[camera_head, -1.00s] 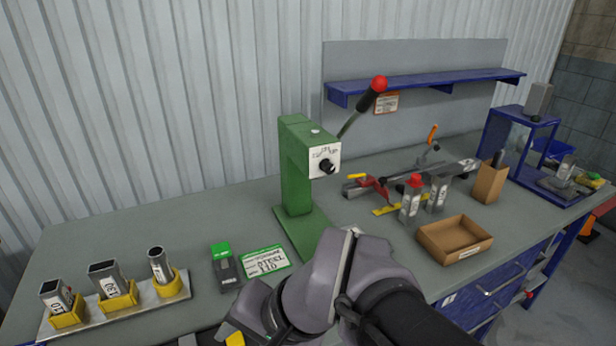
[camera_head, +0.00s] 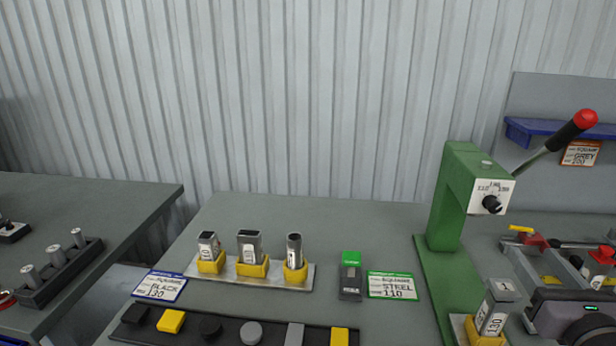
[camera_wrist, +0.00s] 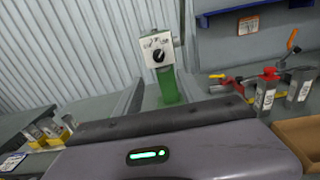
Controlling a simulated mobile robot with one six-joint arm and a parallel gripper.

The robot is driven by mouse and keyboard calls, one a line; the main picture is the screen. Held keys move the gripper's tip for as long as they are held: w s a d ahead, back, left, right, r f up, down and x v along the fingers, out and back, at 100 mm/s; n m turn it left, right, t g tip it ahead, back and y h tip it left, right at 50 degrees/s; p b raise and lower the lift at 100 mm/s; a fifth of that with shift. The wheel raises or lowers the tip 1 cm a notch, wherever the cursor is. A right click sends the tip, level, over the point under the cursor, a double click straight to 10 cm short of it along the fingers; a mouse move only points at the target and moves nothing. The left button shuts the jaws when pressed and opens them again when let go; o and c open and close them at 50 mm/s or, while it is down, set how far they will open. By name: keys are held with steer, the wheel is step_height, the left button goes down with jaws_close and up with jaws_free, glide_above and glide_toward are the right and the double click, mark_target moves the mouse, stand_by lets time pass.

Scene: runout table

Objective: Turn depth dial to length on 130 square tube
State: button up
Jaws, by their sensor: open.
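The depth dial is a black knob (camera_head: 491,204) on a white plate on the green press (camera_head: 450,215). The numbers 110 and 130 show around it; I cannot tell where it points. It also shows in the wrist view (camera_wrist: 158,56). A grey square tube (camera_head: 494,312) marked 130 leans in a yellow holder (camera_head: 484,336) in front of the press. My gripper's grey housing (camera_wrist: 160,155) with a green light fills the bottom of the wrist view, below and short of the dial. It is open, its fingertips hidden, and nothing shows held.
Three tubes stand in yellow holders on a plate (camera_head: 215,278). Green-capped block (camera_head: 351,276), STEEL 110 card (camera_head: 393,286) and BLACK 130 card (camera_head: 159,287) lie nearby. The red-knobbed lever (camera_head: 568,131) rises beside the dial. Red-topped tubes and a clamp crowd the right.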

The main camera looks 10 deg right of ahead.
mark_target(495, 210)
steer(key=p+x, duration=0.7)
steer(key=x, duration=0.7)
steer(key=shift+w+a+p, duration=0.15)
steer(key=shift+p, duration=0.2)
jaws_close()
